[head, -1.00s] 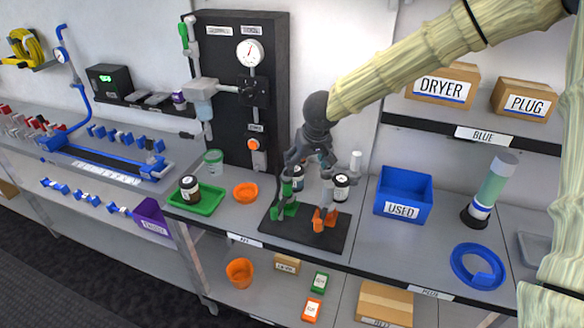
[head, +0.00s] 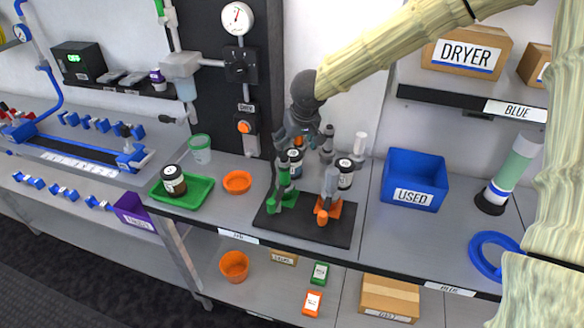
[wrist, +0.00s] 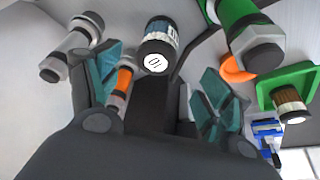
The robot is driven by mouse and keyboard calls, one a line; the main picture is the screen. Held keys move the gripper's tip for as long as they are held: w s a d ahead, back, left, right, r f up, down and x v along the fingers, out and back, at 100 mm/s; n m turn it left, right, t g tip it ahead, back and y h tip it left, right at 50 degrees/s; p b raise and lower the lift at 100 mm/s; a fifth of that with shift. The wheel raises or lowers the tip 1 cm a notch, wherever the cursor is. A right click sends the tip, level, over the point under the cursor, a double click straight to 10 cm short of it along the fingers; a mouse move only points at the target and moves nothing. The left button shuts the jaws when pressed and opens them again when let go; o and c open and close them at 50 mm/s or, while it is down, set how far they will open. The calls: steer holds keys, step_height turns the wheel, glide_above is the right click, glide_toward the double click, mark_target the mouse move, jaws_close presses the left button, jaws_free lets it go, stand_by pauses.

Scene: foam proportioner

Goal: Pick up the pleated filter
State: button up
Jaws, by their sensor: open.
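A short dark cylinder with a blue ribbed side and a white marked end shows between the fingers in the wrist view (wrist: 158,45); it looks like the pleated filter. In the head view, a small dark-and-white cylinder (head: 294,158) near my gripper seems to be the same thing, partly hidden. My gripper (head: 301,143) is over the black mat, among upright parts. In the wrist view, my gripper (wrist: 160,82) has its teal-padded fingers spread, with nothing clasped. The cylinder lies beyond the gap; whether it touches a finger I cannot tell.
A green-based upright (head: 281,198) and an orange-based one (head: 328,208) stand close by on the black mat (head: 300,228). A similar labelled cylinder (head: 345,175) stands right. A green tray (head: 202,196) holds a dark jar (head: 174,181). A blue USED bin (head: 412,175) is right.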

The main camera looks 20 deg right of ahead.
mark_target(292, 155)
steer(key=x, duration=0.5)
steer(key=shift+f, duration=0.1)
steer(key=shift+w+x, duration=0.15)
steer(key=shift+x, duration=1.25)
steer(key=shift+w+x, duration=0.1)
steer(key=shift+x, duration=1.3)
steer(key=shift+d, duration=0.2)
steer(key=c, duration=1.1)
